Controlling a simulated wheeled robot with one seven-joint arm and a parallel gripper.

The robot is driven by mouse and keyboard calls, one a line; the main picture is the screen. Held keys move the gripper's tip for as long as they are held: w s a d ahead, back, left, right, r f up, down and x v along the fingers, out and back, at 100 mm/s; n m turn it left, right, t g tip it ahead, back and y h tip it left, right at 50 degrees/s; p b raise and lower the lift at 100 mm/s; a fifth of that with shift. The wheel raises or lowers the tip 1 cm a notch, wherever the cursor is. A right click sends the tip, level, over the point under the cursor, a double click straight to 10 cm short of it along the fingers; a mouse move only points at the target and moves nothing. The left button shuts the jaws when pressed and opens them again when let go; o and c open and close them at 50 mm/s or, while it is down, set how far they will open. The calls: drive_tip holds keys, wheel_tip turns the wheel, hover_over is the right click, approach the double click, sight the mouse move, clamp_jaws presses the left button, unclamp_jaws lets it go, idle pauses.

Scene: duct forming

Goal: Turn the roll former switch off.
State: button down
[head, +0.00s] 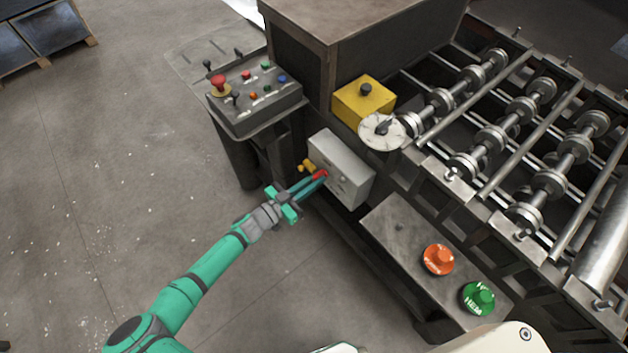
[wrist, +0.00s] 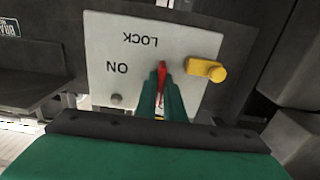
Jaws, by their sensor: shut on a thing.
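The switch box is a light grey box (head: 345,162) on the side of the roll former. In the wrist view its pale face (wrist: 110,48) carries the upside-down words LOCK and ON. A red switch handle (wrist: 162,71) stands out from the middle of this face, and its red also shows in the head view (head: 320,174). My gripper (wrist: 161,92) is shut on the red handle, with a teal finger on either side covering its lower part. My gripper (head: 316,180) reaches the box from the lower left in the head view.
A yellow knob (wrist: 207,69) sticks out close right of the handle in the wrist view. A control panel (head: 255,95) with several buttons stands above left of the box. Orange (head: 438,259) and green (head: 479,297) buttons sit lower right. The floor at left is open.

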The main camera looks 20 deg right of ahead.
drive_tip(key=shift+d+r, duration=0.3)
drive_tip(key=shift+d, duration=0.05)
drive_tip(key=c, duration=1.9)
unclamp_jaws()
drive_tip(key=shift+o, duration=0.2)
drive_tip(key=shift+s+f, duration=0.1)
drive_tip(key=shift+s+d+f, duration=0.1)
drive_tip(key=shift+s, duration=0.05)
drive_tip(key=shift+w+a, duration=0.2)
drive_tip(key=shift+a, duration=0.1)
drive_tip(key=shift+a, duration=0.1)
drive_tip(key=shift+a, duration=0.2)
drive_tip(key=v, duration=1)
drive_tip(key=shift+s+a, duration=0.1)
drive_tip(key=shift+a, duration=0.05)
